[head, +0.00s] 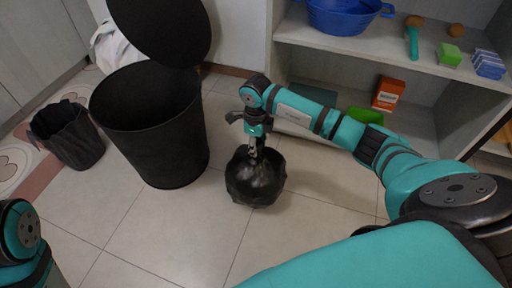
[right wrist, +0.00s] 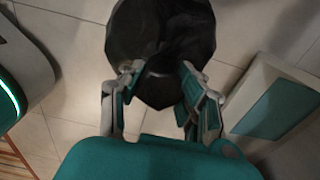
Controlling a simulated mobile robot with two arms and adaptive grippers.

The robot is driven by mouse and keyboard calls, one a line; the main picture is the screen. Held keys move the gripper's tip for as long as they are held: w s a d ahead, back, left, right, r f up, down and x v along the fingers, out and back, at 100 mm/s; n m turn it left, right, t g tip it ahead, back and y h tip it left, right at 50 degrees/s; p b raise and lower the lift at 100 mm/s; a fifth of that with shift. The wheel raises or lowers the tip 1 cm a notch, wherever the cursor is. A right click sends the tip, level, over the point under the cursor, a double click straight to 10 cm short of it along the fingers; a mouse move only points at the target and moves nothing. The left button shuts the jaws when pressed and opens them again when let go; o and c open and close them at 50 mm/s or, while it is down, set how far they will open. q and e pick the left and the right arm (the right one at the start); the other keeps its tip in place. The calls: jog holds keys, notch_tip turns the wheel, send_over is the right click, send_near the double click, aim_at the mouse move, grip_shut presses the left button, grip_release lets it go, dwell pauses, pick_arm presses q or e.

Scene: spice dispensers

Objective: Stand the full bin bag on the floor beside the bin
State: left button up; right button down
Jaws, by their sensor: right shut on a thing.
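The full black bin bag (head: 256,180) is in the middle of the head view, low over or on the tiled floor, to the right of the bin. I cannot tell whether its bottom touches the floor. My right gripper (head: 256,150) points down and is shut on the top of the bag. In the right wrist view the bag (right wrist: 165,45) shows beyond the fingertips (right wrist: 158,75). The tall black bin (head: 155,125) stands upright with its round lid (head: 160,28) raised. My left gripper is out of view; only part of my left arm shows at the lower left.
A smaller black bag-like container (head: 68,138) stands left of the bin. A white bag (head: 115,48) is behind the bin. A shelf unit (head: 350,45) holds a blue colander (head: 345,15), boxes and brushes at the right. The floor tiles (head: 190,225) in front are clear.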

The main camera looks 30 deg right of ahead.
dwell(0.3)
jog(key=c, duration=0.9)
grip_release()
